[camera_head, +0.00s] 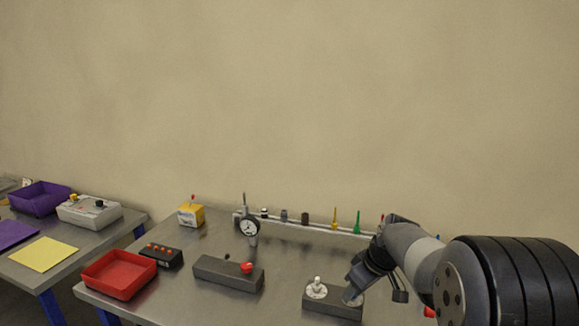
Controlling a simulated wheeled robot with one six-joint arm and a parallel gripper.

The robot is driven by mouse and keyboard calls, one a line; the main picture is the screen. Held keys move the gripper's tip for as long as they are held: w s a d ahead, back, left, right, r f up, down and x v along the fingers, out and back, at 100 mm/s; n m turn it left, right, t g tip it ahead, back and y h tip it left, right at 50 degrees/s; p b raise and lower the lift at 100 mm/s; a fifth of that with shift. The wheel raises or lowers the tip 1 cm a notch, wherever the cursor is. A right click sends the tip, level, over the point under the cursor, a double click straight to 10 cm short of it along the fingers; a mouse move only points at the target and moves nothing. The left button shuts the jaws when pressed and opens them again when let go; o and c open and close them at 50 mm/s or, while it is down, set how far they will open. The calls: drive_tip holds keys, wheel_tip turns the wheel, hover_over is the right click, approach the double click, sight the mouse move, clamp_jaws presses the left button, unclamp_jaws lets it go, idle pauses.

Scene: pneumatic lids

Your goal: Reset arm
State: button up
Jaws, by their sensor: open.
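My arm reaches in from the right side of the head view, with its dark round joint in the foreground. My gripper (352,297) points down at the right end of a dark grey block (333,307) on the metal table. A light round fitting with a small knob (316,288) stands on the left part of that block, just left of my gripper. My gripper is open. Its fingertips are small and partly hidden by the wrist, so I cannot tell whether they touch the block.
A dark block with a red knob (246,268), a dial gauge (249,227), a red tray (119,276), a black button box (161,256) and a yellow box (191,215) stand leftward. A rail (318,228) with several small coloured parts runs along the back. A second table (112,232) is far left.

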drive_tip(key=shift+s+a+m+t+h+p, duration=0.15)
drive_tip(key=shift+m+h+p, duration=0.3)
drive_tip(key=shift+m, duration=0.75)
drive_tip(key=shift+w+a+m+t+h+p, duration=0.1)
drive_tip(key=shift+m+t+h+p, duration=0.25)
drive_tip(key=shift+m, duration=0.85)
drive_tip(key=shift+s, duration=0.15)
